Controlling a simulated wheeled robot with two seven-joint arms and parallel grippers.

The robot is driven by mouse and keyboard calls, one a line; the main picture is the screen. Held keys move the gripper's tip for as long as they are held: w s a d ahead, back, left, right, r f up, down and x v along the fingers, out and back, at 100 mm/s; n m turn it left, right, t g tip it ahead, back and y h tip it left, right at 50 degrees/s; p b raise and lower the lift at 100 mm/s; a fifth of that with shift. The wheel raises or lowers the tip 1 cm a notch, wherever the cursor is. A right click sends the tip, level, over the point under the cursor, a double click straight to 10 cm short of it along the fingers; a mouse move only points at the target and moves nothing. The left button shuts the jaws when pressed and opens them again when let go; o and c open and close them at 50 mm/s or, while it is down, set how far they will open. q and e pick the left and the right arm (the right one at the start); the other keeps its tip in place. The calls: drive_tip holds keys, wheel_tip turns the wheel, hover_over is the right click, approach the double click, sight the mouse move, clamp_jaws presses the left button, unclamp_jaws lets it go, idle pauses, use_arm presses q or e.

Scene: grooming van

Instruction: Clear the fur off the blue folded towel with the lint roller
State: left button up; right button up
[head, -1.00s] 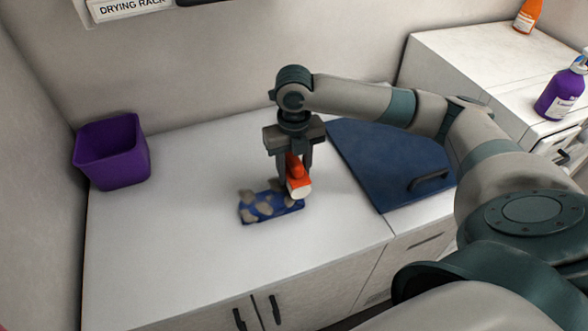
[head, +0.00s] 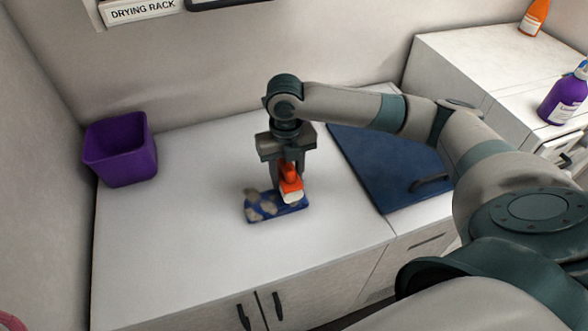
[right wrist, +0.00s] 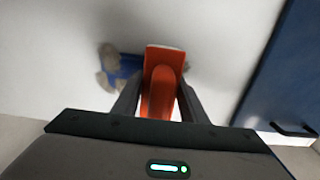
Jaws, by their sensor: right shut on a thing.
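The blue folded towel (head: 284,212) lies on the white counter, with grey-brown fur clumps (head: 262,203) on its left part. The right end of the towel shows fewer clumps, partly covered by the roller. My right gripper (head: 287,178) points down over the towel, shut on the orange lint roller (head: 291,182). The roller's white head (head: 293,197) is at the towel's right part; I cannot tell whether it touches. In the right wrist view the orange roller (right wrist: 163,85) sits between the fingers and hides the towel's middle (right wrist: 128,68). My left gripper is not in view.
A purple bin (head: 121,160) stands at the counter's back left. A dark blue panel with a handle (head: 390,165) lies to the right. A purple bottle (head: 564,97) and an orange bottle (head: 535,17) stand farther right. The counter's front is clear.

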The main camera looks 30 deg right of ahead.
drive_tip(key=shift+a, duration=0.2)
drive_tip(key=shift+w, duration=0.1)
drive_tip(key=shift+w+a+p, duration=0.2)
drive_tip(key=shift+a+p, duration=0.55)
drive_tip(key=shift+a, duration=0.3)
drive_tip(key=shift+w+a+f, duration=0.1)
drive_tip(key=shift+w+a, duration=0.05)
drive_tip(key=shift+a, duration=0.45)
drive_tip(key=shift+a+p, duration=0.1)
drive_tip(key=shift+p, duration=0.2)
drive_tip(key=shift+w+a+p, duration=0.2)
drive_tip(key=shift+a+p, duration=0.25)
drive_tip(key=shift+a, duration=0.3)
drive_tip(key=shift+w+a+f+p, duration=0.15)
drive_tip(key=shift+a+p, duration=0.15)
drive_tip(key=shift+a, duration=0.55)
drive_tip(key=shift+a, duration=0.1)
